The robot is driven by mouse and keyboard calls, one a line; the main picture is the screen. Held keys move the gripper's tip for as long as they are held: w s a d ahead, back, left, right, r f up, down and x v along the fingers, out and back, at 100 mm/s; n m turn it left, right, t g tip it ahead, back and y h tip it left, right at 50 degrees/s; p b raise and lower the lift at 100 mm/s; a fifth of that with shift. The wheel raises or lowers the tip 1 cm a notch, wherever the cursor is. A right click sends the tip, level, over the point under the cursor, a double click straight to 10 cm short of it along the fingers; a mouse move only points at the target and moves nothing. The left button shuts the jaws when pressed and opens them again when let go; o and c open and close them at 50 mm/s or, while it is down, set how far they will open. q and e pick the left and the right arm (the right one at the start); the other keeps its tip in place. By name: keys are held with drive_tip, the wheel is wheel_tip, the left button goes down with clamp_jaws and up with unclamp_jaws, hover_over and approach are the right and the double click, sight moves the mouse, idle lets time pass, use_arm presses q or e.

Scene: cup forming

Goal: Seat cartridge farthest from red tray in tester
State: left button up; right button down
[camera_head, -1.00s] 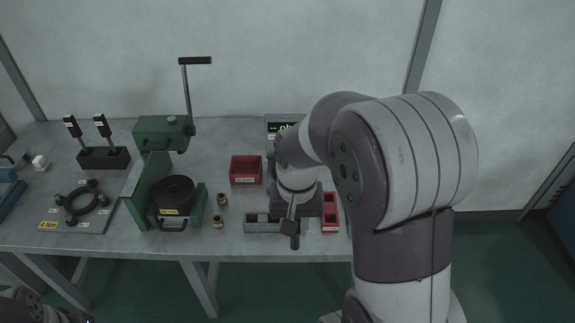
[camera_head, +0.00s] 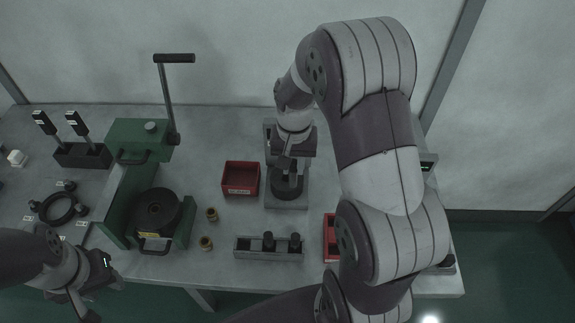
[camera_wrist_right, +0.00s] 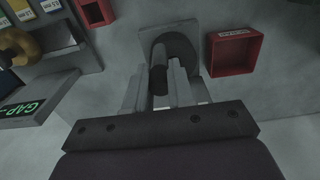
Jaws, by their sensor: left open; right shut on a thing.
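My right gripper (camera_head: 291,166) is over the tester (camera_head: 287,203), a grey block with a dark round part on its base. The red tray (camera_head: 240,192) is left of the tester. My left gripper (camera_head: 98,296) is open and empty at lower left.
A green lever press (camera_head: 141,140) stands left of the red tray, with two brass pieces (camera_head: 212,214) (camera_head: 206,243) beside it. Another red container (camera_head: 329,240) is partly hidden by my right arm. A display (camera_wrist_right: 27,108) reads "GAP". Bare table lies between tester and rack.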

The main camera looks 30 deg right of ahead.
drive_tip(key=w+f, duration=0.1)
drive_tip(key=f, duration=0.1)
drive_tip(key=w+f, duration=0.2)
drive_tip(key=w+d+f, duration=0.1)
drive_tip(key=f, duration=0.2)
drive_tip(key=shift+w+p, duration=0.35)
drive_tip(key=shift+p, duration=0.05)
drive_tip(key=shift+s+a, duration=0.1)
drive_tip(key=c, duration=1)
unclamp_jaws()
drive_tip(key=shift+f, duration=0.15)
